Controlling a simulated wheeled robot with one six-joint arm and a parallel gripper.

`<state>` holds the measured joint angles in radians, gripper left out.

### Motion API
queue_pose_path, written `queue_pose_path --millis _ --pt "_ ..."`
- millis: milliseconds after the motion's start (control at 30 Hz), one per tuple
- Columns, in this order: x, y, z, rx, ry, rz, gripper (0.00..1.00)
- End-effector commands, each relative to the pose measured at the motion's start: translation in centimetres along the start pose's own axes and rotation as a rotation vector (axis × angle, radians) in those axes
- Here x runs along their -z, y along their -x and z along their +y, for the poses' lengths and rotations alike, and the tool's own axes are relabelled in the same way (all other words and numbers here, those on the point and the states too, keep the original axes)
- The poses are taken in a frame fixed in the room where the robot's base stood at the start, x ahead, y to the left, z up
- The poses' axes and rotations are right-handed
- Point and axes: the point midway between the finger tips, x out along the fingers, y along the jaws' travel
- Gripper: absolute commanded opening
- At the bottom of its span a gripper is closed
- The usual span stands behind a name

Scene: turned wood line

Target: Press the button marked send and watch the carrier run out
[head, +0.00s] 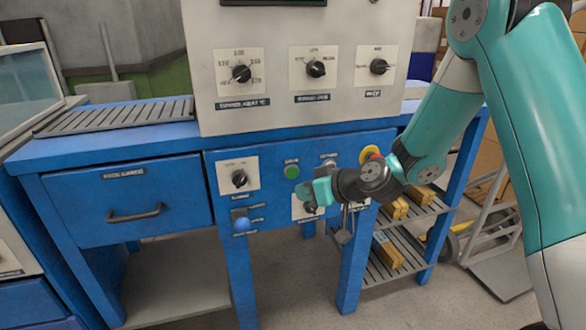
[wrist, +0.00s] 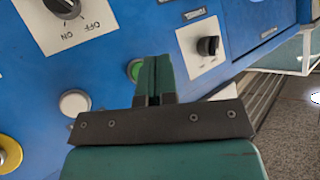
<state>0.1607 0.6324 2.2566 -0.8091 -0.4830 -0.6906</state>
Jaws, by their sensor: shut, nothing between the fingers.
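A green button (head: 291,172) is on the blue front panel (head: 268,205), with a small dark label above it. A white button (wrist: 75,102) and a yellow one (wrist: 8,148) are in the same row. The labels are too small to read, so I cannot tell which button is marked send. My gripper (head: 306,193) is shut and empty in front of the panel, just below and right of the green button. In the wrist view its fingertips (wrist: 152,66) partly cover the green button (wrist: 134,70); I cannot tell whether they touch anything. No carrier can be made out.
Black knobs stand on the grey console (head: 285,122) above and on white plates beside the buttons. A blue-balled lever (head: 241,224) sticks out at lower left. A drawer (head: 130,202) is further left. Shelves (head: 408,232) with yellow-brown blocks stand at right, under my arm.

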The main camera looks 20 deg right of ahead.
Motion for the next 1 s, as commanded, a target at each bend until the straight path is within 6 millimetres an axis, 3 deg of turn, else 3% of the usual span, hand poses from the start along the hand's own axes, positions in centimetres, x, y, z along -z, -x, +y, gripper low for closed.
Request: queue_pose_path --millis 333,1000 --pt "1.6 -2.3 1.6 0.001 0.0 -0.001 0.0" --pt "1.8 -2.5 1.8 0.0 0.0 -0.001 0.0"
